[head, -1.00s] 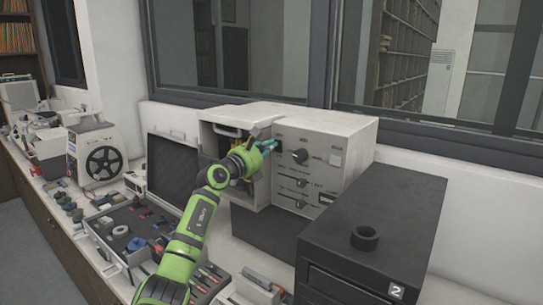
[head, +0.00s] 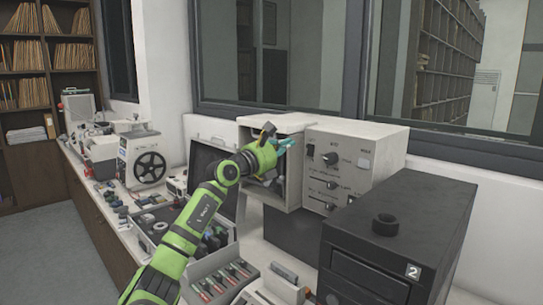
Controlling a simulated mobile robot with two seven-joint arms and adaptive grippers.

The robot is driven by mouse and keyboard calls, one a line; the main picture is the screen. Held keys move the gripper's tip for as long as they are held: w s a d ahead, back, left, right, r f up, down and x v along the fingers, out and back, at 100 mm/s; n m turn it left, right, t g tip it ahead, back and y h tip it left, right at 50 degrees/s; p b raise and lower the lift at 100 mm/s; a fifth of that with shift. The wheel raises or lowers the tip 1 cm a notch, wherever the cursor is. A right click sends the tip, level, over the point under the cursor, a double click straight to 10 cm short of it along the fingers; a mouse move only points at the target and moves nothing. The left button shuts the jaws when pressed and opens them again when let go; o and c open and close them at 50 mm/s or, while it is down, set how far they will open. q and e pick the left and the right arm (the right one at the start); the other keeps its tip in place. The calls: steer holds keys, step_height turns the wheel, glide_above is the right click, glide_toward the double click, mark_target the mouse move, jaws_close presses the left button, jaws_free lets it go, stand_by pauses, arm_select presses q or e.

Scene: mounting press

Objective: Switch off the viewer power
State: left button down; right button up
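The labels are too small to read. My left gripper (head: 287,146), with teal fingertips, is in front of the open compartment (head: 293,178) left of the panel, apart from the knob and the switch. I cannot tell whether its fingers are open or shut. My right gripper is not in view.
A black box marked 2 (head: 400,225) stands at the front right. Trays of small tools (head: 222,280) lie under my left arm. A pale machine with a dark reel (head: 150,165) stands farther left on the counter. Shelves of files (head: 50,60) are at the far left.

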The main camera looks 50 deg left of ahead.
arm_select(q)
steer(key=s+b, duration=0.1)
steer(key=s, duration=0.1)
steer(key=s+b, duration=0.2)
steer(key=shift+s+a+f, duration=0.15)
steer(key=shift+s+f, duration=0.05)
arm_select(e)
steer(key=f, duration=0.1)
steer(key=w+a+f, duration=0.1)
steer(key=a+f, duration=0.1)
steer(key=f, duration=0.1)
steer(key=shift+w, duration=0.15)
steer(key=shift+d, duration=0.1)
